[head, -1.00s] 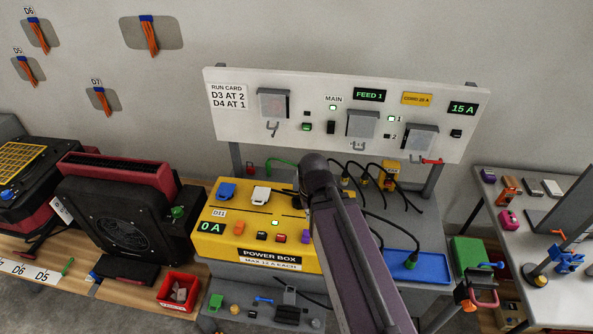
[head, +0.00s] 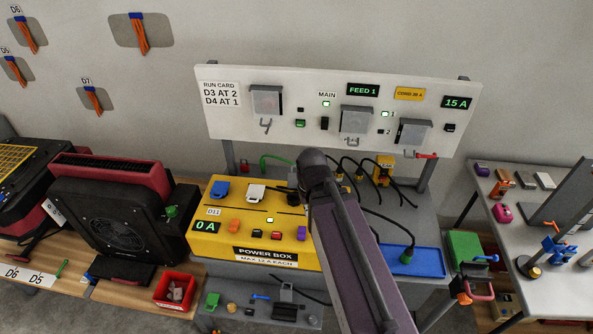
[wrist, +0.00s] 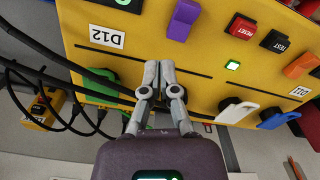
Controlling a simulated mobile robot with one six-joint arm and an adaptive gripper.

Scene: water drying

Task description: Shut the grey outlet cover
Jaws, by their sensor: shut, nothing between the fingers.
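The yellow power box (head: 207,243) stands on the bench with several outlets and buttons on its top. Its raised pale flap (head: 257,193), white or light grey, stands beside a blue flap (head: 220,190). In the wrist view the pale flap (wrist: 237,112) is right of my gripper (wrist: 159,68), with the blue flap (wrist: 278,118) farther right. My gripper is shut and empty over the power box, near the D12 label (wrist: 103,38). In the head view my arm hides the gripper and the box's right part. I cannot tell whether another grey cover is hidden there.
Grey covers (head: 266,99) with hasps are on the white panel behind. Black cables (head: 398,228) loop right of my arm, and some show left of the gripper in the wrist view. A blue tray (head: 430,262) lies at right. Fans stand at left.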

